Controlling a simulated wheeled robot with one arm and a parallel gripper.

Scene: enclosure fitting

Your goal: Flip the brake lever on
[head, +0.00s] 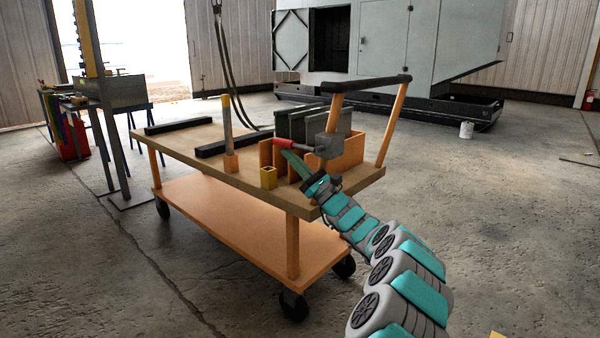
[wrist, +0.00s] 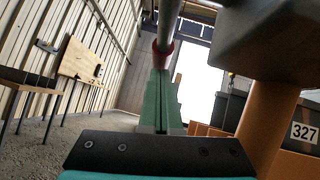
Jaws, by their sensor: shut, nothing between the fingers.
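The brake lever (head: 291,144) has a red grip and a grey rod. It sticks out to the left from a grey box (head: 328,146) on the cart's handle post. In the wrist view the lever's red grip (wrist: 162,52) is just beyond my fingertips, with the rod running up toward the camera's top edge. The grey box (wrist: 275,40) fills the upper right there. My gripper (head: 286,154) has green fingers, pressed together and empty, just below the red grip in the head view. Its fingertips (wrist: 162,74) overlap the grip in the wrist view; I cannot tell whether they touch.
The cart (head: 210,138) has a wooden top with an orange slotted rack (head: 349,155) holding grey panels, a yellow block (head: 268,177), an upright post (head: 228,125) and black bars. An orange handle post (wrist: 268,120) stands close on the right. A large grey enclosure (head: 385,45) stands behind.

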